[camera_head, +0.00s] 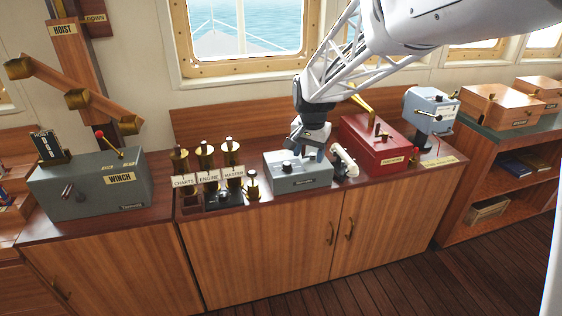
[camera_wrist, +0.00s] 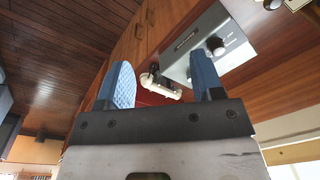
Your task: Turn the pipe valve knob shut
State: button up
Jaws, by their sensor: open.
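A small white pipe-like fitting (camera_head: 344,161) stands on the counter between the grey box and the red box; it looks like the pipe valve. In the wrist view the white fitting (camera_wrist: 168,89) shows between my fingers, farther off, with a dark knob-like part (camera_wrist: 147,79) at its left end. My gripper (camera_head: 309,152) is open and empty, pointing down above the grey box, left of the fitting and apart from it. Its blue finger pads also show in the wrist view (camera_wrist: 163,78). I cannot tell how far the valve is turned.
The grey box (camera_head: 303,179) has a dark knob (camera_head: 287,166) on top. The red box (camera_head: 375,147) stands right of the fitting. Brass levers (camera_head: 206,160) labelled CHARTS, ENGINE and MASTER stand at left. A light blue device (camera_head: 431,110) is at far right.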

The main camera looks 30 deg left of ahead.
jog(key=s+a+f, duration=0.1)
jog(key=a+f, duration=0.3)
jog(key=a, duration=0.3)
jog(key=a+f, duration=0.3)
jog(key=a, duration=0.5)
send_over(223, 195)
jog(key=shift+g, duration=0.3)
notch_tip(223, 195, down, 9)
jog(key=shift+a, duration=0.1)
jog(key=shift+w+f, duration=0.1)
jog(key=shift+f, duration=3.85)
jog(key=shift+c, duration=0.4)
jog(key=c, duration=0.8)
jog(key=shift+n, duration=0.3)
jog(key=shift+c, duration=0.2)
